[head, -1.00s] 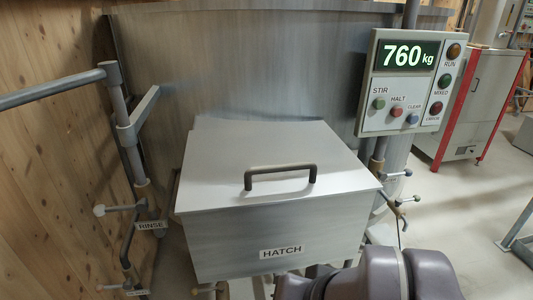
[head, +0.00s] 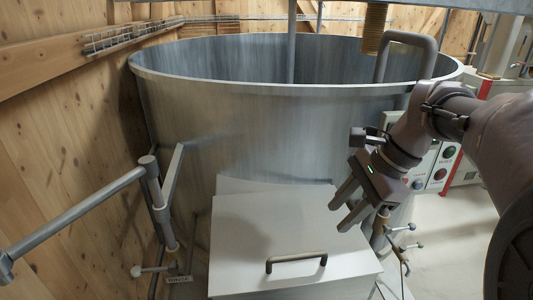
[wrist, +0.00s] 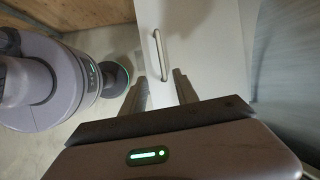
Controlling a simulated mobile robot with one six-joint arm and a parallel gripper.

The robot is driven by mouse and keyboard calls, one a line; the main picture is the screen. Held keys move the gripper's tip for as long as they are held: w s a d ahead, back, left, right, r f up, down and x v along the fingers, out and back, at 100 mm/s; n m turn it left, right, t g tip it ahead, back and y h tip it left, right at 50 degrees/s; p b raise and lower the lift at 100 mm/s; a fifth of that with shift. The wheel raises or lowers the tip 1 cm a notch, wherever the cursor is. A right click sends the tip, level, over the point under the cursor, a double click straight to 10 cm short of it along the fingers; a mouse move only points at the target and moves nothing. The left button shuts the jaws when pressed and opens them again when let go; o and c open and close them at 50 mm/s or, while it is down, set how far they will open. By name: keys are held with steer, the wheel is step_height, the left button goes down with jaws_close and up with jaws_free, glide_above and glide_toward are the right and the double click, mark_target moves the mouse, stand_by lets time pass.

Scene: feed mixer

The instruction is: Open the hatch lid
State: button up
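The hatch lid (head: 265,225) is a flat light-grey panel on the hatch box in front of the round metal tank. It is closed, with a dark bar handle (head: 297,261) near its front edge. The handle also shows in the wrist view (wrist: 161,55), beyond the fingers. My gripper (head: 338,213) hangs above the right side of the lid in the head view, apart from the handle. Its two fingers are spread with nothing between them, and they also show in the wrist view (wrist: 160,88).
The open mixer tank (head: 260,120) rises behind the hatch. A control panel (head: 432,160) stands to the right, partly hidden by my arm. A rail and rinse pipe (head: 155,190) stand at the left, by a wooden wall (head: 60,150). Valve levers (head: 400,228) stick out right of the hatch.

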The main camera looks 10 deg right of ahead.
mark_target(299, 255)
steer(key=b+x, duration=0.4)
steer(key=x, duration=1.3)
steer(key=shift+r, duration=0.1)
steer(key=shift+c, duration=0.5)
jaws_close()
